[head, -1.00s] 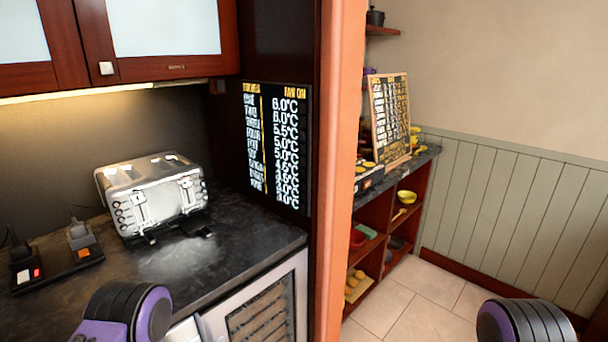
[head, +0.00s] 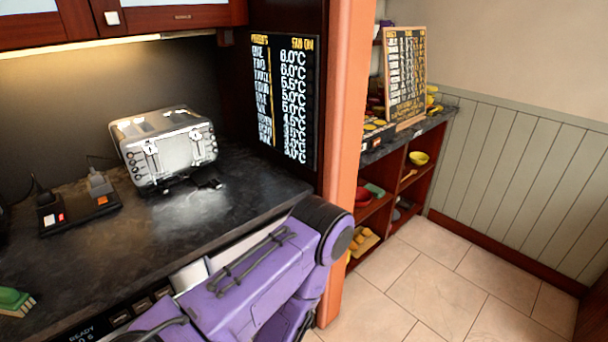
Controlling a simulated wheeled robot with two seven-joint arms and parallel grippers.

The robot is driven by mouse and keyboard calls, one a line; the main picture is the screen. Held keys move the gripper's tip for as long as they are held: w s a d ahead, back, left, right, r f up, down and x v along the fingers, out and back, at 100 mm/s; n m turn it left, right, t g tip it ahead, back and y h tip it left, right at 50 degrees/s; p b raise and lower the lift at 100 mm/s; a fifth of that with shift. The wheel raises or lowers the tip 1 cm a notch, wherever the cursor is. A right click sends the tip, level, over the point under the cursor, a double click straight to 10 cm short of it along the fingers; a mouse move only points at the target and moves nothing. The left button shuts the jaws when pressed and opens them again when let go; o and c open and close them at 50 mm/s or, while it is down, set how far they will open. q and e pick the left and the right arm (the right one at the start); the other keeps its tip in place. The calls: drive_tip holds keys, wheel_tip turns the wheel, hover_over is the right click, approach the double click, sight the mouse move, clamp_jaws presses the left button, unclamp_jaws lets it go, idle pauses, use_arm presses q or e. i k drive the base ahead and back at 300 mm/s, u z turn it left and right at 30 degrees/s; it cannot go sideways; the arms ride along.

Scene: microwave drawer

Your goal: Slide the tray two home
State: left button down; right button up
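No tray can be made out in the head view. A purple arm of mine (head: 265,280) reaches up from the bottom edge across the counter's front edge. It hides most of the appliance front below the counter. A dark control strip (head: 85,333) with a lit display reading "READY" shows at the bottom left, beside a few buttons. Neither gripper's fingers are visible in the head view.
A steel toaster (head: 165,148) and a small black device (head: 78,212) stand on the dark counter (head: 245,172). A green brush (head: 15,300) lies at the left. A menu board (head: 283,95) hangs by the orange post (head: 345,120). Tiled floor (head: 440,290) is clear at right.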

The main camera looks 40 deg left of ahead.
sight(203, 176)
drive_tip(key=z, duration=0.5)
drive_tip(key=i, duration=2.15)
drive_tip(key=u, duration=3.5)
drive_tip(key=i, duration=0.2)
drive_tip(key=z, duration=0.15)
